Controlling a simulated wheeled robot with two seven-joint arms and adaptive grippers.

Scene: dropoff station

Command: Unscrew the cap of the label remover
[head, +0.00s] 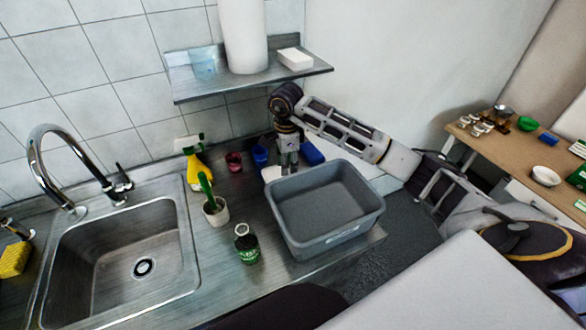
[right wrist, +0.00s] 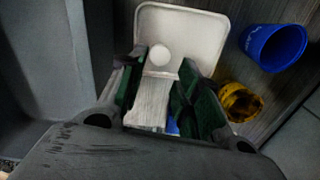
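My right gripper (head: 288,168) points down behind the grey bin, at the back of the counter. In the right wrist view its two green-padded fingers (right wrist: 162,70) stand apart on either side of a pale, bottle-like object (right wrist: 150,103). A round white cap (right wrist: 160,55) shows between the fingertips, with small gaps at its sides. No readable label shows, so I cannot tell for sure that this is the label remover. In the head view the gripper hides most of it. My left gripper is not in view.
A white tray (right wrist: 205,35) lies beneath the fingers, with a blue cup (right wrist: 275,45) and a yellow object (right wrist: 240,102) beside it. The grey bin (head: 335,245) stands in front. A dark jar (head: 246,246), yellow spray bottle (head: 196,172) and brush cup (head: 216,213) stand left.

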